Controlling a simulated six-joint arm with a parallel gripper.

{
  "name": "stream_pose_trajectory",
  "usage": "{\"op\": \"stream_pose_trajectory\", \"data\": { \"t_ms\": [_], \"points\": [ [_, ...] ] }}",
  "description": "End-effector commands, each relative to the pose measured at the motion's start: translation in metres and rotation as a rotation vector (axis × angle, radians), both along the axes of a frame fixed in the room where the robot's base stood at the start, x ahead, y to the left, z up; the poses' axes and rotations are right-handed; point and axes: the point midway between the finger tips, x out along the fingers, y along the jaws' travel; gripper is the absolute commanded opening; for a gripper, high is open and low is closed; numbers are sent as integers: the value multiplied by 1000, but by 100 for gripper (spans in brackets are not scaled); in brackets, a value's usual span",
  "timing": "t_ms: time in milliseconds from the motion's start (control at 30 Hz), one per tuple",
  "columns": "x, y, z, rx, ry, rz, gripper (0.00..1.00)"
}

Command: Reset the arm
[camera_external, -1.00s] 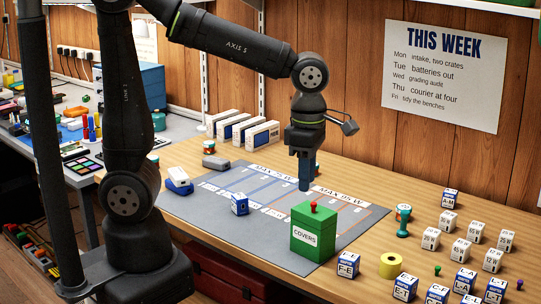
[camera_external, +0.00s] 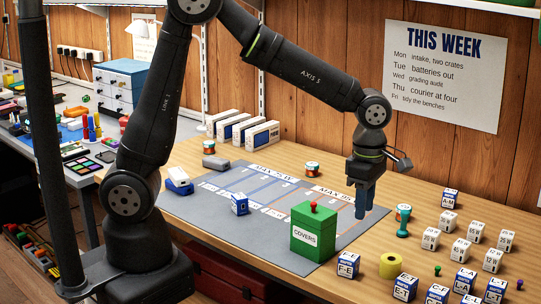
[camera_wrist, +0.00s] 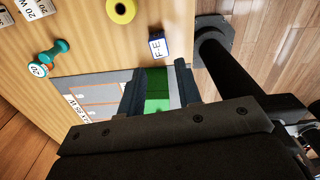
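My gripper (camera_external: 366,202) points down over the right end of the grey mat (camera_external: 262,243), to the right of the green box marked COVERS (camera_external: 313,240). In the wrist view, the two fingers of my gripper (camera_wrist: 156,76) stand apart. The green box (camera_wrist: 156,88) shows in the gap between them, seen past the fingers. In the external view the gripper is clear of the box, and nothing is visibly held. How high the fingertips are above the mat is hard to tell.
A teal dumbbell-shaped piece (camera_external: 403,222) stands just right of the gripper. Several labelled cubes, a yellow roll (camera_external: 390,265) and a blue-and-white cube marked F-E (camera_external: 348,265) lie farther right and in front. A blue-and-white cube (camera_external: 240,204) sits on the mat. The wooden wall rises behind.

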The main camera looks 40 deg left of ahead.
Motion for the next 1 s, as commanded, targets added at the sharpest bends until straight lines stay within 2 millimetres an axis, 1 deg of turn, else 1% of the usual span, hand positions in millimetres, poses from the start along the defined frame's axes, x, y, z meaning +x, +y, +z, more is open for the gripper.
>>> {"op": "stream_pose_trajectory", "data": {
  "t_ms": [33,500,633,800,1000],
  "points": [
    [4,-4,-6,3,2,-9,32],
    [40,-38,-57,2,1,-120,32],
    [60,-28,-68,2,2,-115,32],
    [76,-21,-78,1,1,-116,32],
    [83,-18,-83,0,0,-118,32]
  ]
}}
